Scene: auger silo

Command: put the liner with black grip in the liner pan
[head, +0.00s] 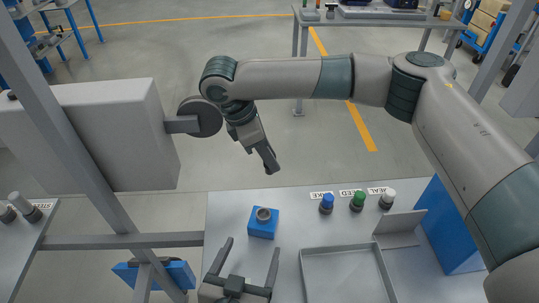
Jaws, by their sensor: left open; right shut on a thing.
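My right gripper (267,160) hangs above the floor beyond the bench's far edge, right of a grey box. Its dark fingers look closed together, and what they hold cannot be made out. My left gripper (252,248) is open at the bottom of the view, its two fingers spread just below a blue block (262,230) with a round grey top. Nothing shows between the fingers. A shallow grey tray (304,272), possibly the liner pan, lies on the bench to the right; its visible floor is empty. I cannot pick out a liner with black grip.
Blue (327,203), green (358,201) and white (387,199) buttons stand behind the tray. A blue box (447,230) stands at the right. A large grey box (105,135) with a disc (202,116) on a short bar, and a slanted frame post (75,130), fill the left.

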